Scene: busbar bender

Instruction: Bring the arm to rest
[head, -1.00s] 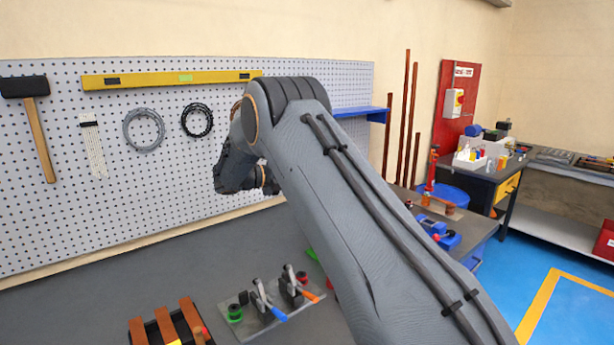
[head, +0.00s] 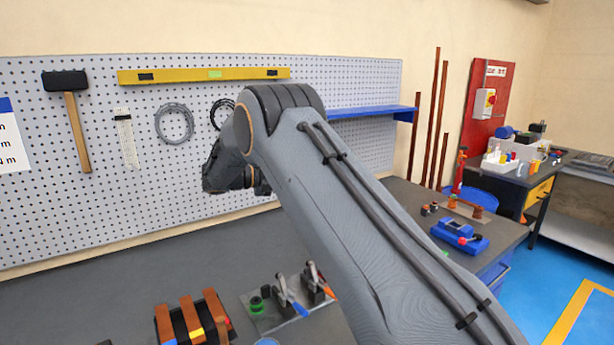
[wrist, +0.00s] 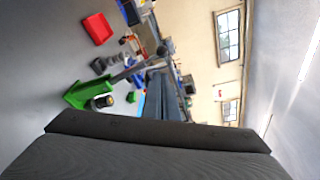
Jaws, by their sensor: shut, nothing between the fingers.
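My grey arm (head: 335,200) fills the middle of the head view, rising from the lower right to a bent elbow at the top. Beyond the elbow, the dark end of the arm with my gripper (head: 228,172) hangs in front of the pegboard, above the dark bench top. The gripper is small and partly hidden there, and holds nothing that I can see. In the wrist view a broad dark grey body fills the bottom; no separate fingertips can be made out there.
Below the arm are a rack of copper bars (head: 193,320) and a plate with toggle clamps (head: 285,300). The pegboard (head: 75,215) stands behind. A blue tool (head: 460,236) lies on the bench to the right. The wrist view shows a green bin (wrist: 88,94) and a red bin (wrist: 98,28).

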